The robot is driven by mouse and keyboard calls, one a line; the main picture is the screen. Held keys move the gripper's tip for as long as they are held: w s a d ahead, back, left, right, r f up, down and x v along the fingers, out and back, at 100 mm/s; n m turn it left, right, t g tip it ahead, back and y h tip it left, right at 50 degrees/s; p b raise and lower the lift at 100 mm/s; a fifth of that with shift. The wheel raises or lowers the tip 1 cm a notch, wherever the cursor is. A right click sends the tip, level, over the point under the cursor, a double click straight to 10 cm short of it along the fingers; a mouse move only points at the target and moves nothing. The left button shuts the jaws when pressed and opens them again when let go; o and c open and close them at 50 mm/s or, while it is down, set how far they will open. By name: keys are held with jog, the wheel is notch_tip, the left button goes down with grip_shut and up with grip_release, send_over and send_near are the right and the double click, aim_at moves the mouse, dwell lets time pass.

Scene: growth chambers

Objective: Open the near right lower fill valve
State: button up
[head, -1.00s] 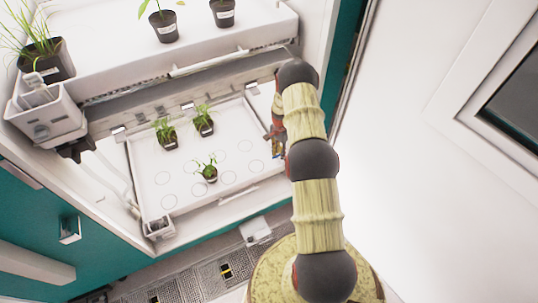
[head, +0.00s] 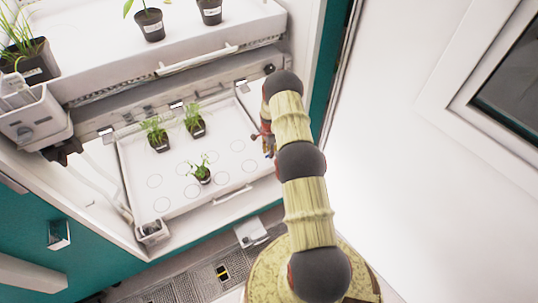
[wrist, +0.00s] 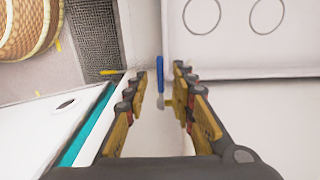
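In the wrist view a slim blue lever (wrist: 160,74) stands upright between my fingers, with a yellow-brass fitting (wrist: 176,103) just to its right, close to the right finger. They look like the valve. My gripper (wrist: 159,82) is open, one finger on each side of the lever, with a gap on the left. I cannot tell whether the right finger touches the fitting. In the head view my gripper (head: 266,143) is at the right edge of the lower tray (head: 232,190); the lever cannot be made out there.
The lower tray holds three potted seedlings (head: 203,173) and empty ringed spots. An upper tray (head: 200,50) with larger plants overhangs it at the back. A white wall (head: 400,170) rises on the right. A woven round surface (wrist: 30,25) shows at top left in the wrist view.

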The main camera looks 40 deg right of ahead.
jog(key=shift+f, duration=0.65)
jog(key=c, duration=0.3)
grip_shut()
